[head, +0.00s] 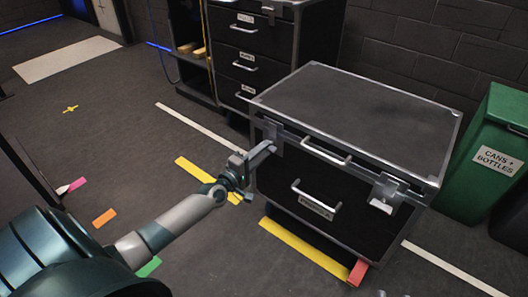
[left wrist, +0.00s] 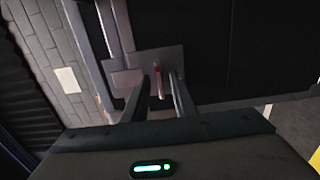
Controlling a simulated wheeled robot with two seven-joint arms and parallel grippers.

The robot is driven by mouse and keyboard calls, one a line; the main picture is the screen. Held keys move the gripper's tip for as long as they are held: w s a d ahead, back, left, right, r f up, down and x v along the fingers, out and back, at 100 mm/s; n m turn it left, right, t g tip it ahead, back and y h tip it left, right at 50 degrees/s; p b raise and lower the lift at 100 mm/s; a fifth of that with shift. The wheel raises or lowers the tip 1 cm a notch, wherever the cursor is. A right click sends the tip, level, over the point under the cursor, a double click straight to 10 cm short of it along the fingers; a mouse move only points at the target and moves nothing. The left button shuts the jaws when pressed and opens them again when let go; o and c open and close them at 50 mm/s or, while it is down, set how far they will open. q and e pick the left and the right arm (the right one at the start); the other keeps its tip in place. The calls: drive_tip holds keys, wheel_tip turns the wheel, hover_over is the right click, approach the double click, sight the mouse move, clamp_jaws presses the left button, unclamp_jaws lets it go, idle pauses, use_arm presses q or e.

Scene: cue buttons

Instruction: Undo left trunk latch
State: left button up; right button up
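The trunk (head: 350,110) is a black case with metal edges and a closed lid. Its left latch (head: 271,134) is at the left end of the front face, partly hidden by my left gripper (head: 268,152). In the left wrist view, the latch's metal plate (left wrist: 172,58) has a narrow red-tipped lever (left wrist: 159,82). My left gripper's fingers (left wrist: 163,78) are apart, one on each side of the lever, with gaps visible. Whether they touch the plate cannot be told. The right latch (head: 386,190) is at the other end of the front. My right gripper is not clearly visible.
A black drawer cabinet (head: 262,45) stands behind the trunk. A green bin (head: 495,150) labelled for cans and bottles stands to its right, near a brick wall. Yellow tape (head: 305,255) and a red strip (head: 358,272) mark the floor in front. The floor at left is mostly clear.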

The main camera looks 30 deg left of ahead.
use_arm(q)
drive_tip(key=shift+w, duration=0.4)
use_arm(e)
drive_tip(key=shift+r, duration=0.2)
use_arm(q)
clamp_jaws()
